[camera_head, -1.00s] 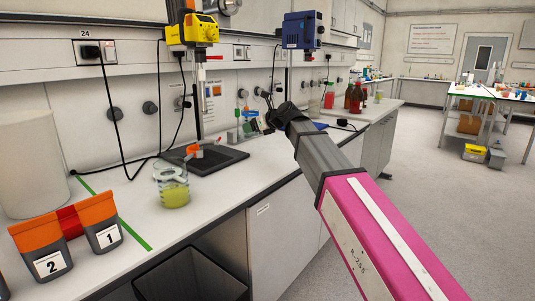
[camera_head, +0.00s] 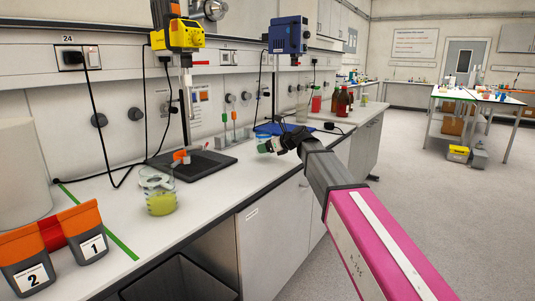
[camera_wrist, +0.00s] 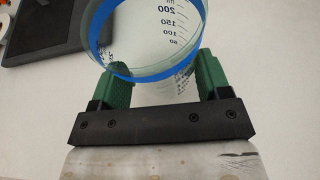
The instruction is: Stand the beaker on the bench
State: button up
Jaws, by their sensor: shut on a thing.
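A clear glass beaker with blue markings and a blue band (camera_wrist: 150,35) is between the green fingers of my gripper (camera_wrist: 164,78) in the wrist view. The fingers are shut on its side, and its rim faces the camera. In the head view the beaker (camera_head: 264,146) is small, at the end of my gripper (camera_head: 279,144), over the front part of the white bench (camera_head: 110,190). I cannot tell whether its base touches the bench.
Another beaker with yellow-green liquid (camera_head: 161,200) stands on the bench, left of my gripper. A dark stirrer base (camera_head: 205,165) and a blue one (camera_head: 283,128) lie behind. Orange-and-grey bins (camera_head: 85,235) stand front left.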

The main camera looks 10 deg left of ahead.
jog(key=shift+f, duration=1.3)
jog(key=o, duration=1.3)
jog(key=shift+f, duration=0.1)
